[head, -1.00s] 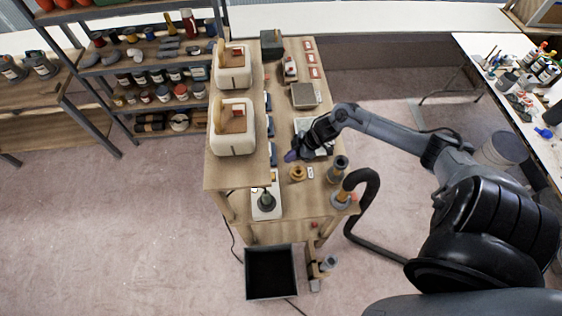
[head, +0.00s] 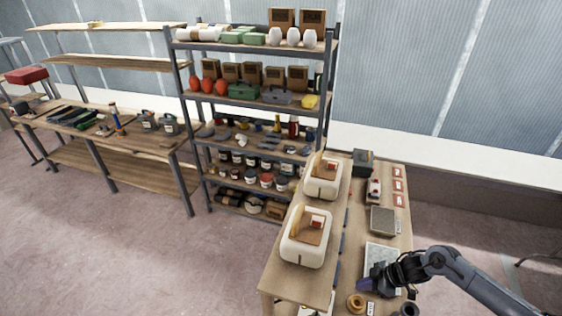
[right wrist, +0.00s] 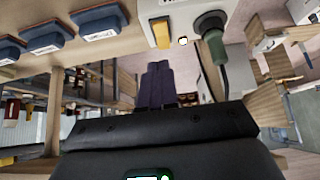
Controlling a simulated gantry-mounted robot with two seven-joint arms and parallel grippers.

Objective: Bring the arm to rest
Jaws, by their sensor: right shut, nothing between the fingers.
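My right gripper (head: 362,285) is in the head view at the lower right, over the workbench (head: 275,284), beside a light flat tray (head: 380,254) and near a brass ring-shaped part (head: 356,301). Its purple fingers are together and hold nothing. In the right wrist view the same fingers (right wrist: 160,75) show close together in the middle, with free space around their tips. My right arm comes in from the lower right. My left gripper is in neither view.
A grey square plate (head: 383,219) and a dark box (head: 363,162) lie farther back. A loaded shelf rack (head: 258,97) stands behind. Open floor (head: 130,255) lies left.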

